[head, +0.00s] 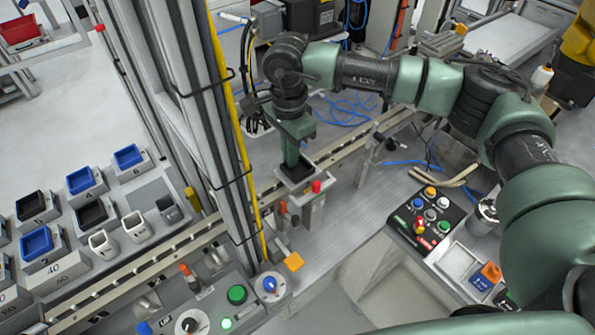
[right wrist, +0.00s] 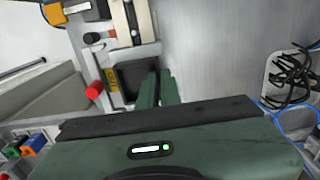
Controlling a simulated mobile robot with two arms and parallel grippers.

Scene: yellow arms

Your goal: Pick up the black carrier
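A black carrier, a small open square box (head: 297,172), sits on the rail station in the middle of the head view. It also shows in the right wrist view (right wrist: 135,76), beside a yellow label. My right gripper (head: 291,160) points down at it from above, fingertips at its far side in the head view. In the right wrist view the two green fingers (right wrist: 158,85) are close together and overlap the carrier's right edge. Whether they clamp its wall is unclear. Other black boxes (head: 91,213) stand in the left rack. My left gripper is not in view.
A red button (head: 316,186) stands close beside the carrier. A grey column with a yellow cable (head: 235,125) rises to its left. A button panel (head: 427,217) lies to the right. Blue bins (head: 36,242) and white cups fill the left rack.

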